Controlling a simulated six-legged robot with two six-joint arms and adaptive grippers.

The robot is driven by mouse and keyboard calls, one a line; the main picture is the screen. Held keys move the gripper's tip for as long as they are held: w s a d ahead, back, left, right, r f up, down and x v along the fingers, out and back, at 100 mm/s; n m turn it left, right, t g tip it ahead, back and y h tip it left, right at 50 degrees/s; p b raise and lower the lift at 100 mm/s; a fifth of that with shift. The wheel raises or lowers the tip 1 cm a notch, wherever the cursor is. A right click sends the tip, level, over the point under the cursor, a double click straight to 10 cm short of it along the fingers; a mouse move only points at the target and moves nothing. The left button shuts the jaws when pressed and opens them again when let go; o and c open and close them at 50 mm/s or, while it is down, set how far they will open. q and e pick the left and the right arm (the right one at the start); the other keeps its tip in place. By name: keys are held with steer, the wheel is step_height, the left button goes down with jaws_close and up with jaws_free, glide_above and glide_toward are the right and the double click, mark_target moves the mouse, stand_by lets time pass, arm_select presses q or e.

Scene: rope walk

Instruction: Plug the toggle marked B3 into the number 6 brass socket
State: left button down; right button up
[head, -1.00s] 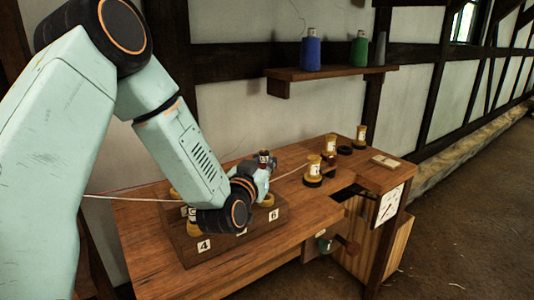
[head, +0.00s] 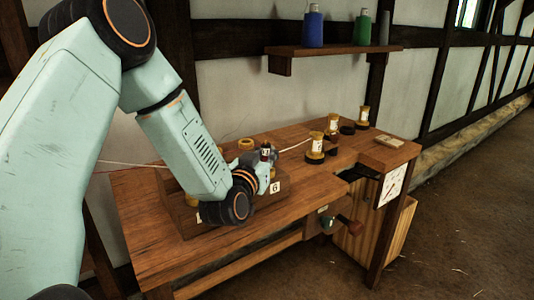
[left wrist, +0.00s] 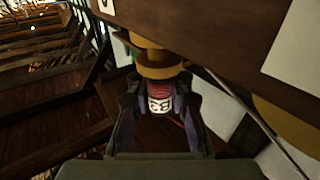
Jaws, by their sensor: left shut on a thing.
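My left gripper (head: 266,168) is shut on a dark toggle with a white label (head: 266,151), over the right end of a wooden socket block (head: 184,214). In the left wrist view the toggle's label (left wrist: 160,104) reads B3, between the two fingers. A stepped brass socket (left wrist: 160,62) is directly against the toggle's end there; I cannot tell whether the toggle is inside it. The number 6 plate (head: 275,188) is on the block's front, just below the gripper. My gripper hides the number 6 socket in the head view. My right gripper is not in view.
Several brass-topped pieces (head: 317,145) stand further right on the bench (head: 160,250). A pale cord runs from near my gripper toward them. A shelf (head: 335,52) holds blue and green spools.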

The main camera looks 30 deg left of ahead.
arm_select(q)
steer(key=shift+d, duration=0.1)
steer(key=shift+w, duration=0.3)
stand_by(0.8)
steer(key=shift+f+b, duration=0.3)
steer(key=shift+f, duration=0.3)
stand_by(0.5)
steer(key=c, duration=1.5)
jaws_free()
steer(key=p+v, duration=0.3)
steer(key=v, duration=0.8)
